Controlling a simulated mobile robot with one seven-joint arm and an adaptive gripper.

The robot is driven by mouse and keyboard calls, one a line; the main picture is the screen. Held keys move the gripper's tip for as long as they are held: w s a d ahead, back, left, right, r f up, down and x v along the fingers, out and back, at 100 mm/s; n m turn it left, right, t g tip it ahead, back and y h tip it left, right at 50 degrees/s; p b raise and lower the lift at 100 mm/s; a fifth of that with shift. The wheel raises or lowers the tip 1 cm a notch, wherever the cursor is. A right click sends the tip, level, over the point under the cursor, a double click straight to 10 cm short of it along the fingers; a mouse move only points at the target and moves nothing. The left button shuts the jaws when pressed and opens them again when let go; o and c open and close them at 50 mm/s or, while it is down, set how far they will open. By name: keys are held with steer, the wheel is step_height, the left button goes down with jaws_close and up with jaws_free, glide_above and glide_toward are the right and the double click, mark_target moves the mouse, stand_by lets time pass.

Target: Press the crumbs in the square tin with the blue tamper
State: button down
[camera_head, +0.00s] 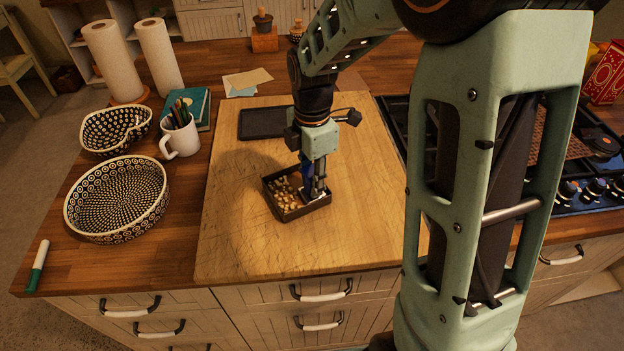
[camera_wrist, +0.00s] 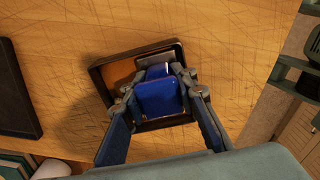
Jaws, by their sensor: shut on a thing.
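The square tin (camera_head: 276,205) is dark and stands on the wooden board, with pale crumbs (camera_head: 284,192) showing in its left part. In the wrist view the tin (camera_wrist: 104,78) lies under my gripper. The blue tamper (camera_wrist: 160,98) is upright between my fingers, with a grey metal edge at its foot inside the tin. My gripper (camera_head: 312,188) is shut on the tamper, over the right part of the tin. The tamper's foot seems low in the tin, but I cannot tell how hard it touches the crumbs. My gripper (camera_wrist: 160,100) hides part of them.
A dark flat tray (camera_head: 262,122) lies behind the tin on the board (camera_head: 240,240). Patterned bowls (camera_head: 118,195), a white mug (camera_head: 182,140) with pens and paper rolls stand at left. A stove (camera_head: 580,190) is at right. The front of the board is clear.

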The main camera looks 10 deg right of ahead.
mark_target(312, 170)
steer(key=shift+s+f, duration=0.1)
steer(key=shift+f, duration=0.05)
step_height(312, 170, up, 5)
steer(key=p, duration=0.3)
steer(key=shift+f+p, duration=0.15)
steer(key=shift+p, duration=0.25)
steer(key=c, duration=2.1)
jaws_free()
jaws_close()
steer(key=shift+w+a, duration=0.1)
steer(key=shift+w, duration=0.15)
